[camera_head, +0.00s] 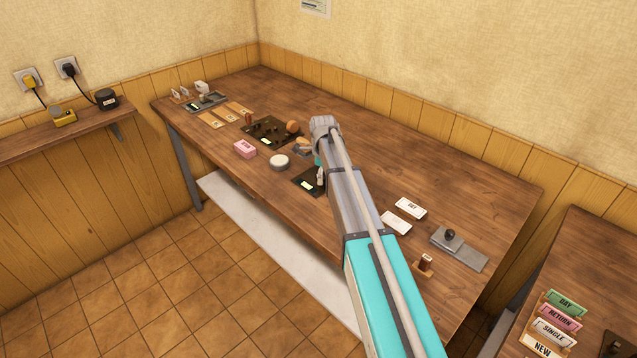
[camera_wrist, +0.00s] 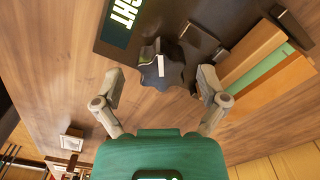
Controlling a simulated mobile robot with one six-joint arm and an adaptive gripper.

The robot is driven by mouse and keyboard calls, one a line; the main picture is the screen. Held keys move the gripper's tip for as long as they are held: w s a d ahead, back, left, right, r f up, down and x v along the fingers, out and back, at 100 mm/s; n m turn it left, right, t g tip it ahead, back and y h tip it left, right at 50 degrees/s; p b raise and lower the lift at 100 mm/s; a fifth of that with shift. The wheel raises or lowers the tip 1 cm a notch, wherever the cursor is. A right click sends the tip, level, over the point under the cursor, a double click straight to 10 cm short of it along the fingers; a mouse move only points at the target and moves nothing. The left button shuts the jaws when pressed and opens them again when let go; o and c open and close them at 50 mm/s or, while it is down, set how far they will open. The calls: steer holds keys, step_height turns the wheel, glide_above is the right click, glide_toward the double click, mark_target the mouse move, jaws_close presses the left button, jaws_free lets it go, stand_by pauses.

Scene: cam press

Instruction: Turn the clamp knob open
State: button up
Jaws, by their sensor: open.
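The clamp knob (camera_wrist: 162,72) is dark and lobed, with a white pointer mark, in the upper middle of the wrist view. It sits at the edge of a dark plate (camera_wrist: 190,12) with a lit label ending in "IGHT". My gripper (camera_wrist: 160,80) is open, with one finger on each side of the knob and visible gaps between. To the knob's right is a wood-and-green layered block (camera_wrist: 265,62) beside dark brackets. In the head view my arm covers much of the work spot, and I cannot make out the knob there.
White cards (camera_head: 410,207) and a grey plate with a black knob (camera_head: 462,250) stand right of my arm.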

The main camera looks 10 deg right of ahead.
steer(key=shift+f, duration=0.45)
steer(key=shift+b, duration=0.3)
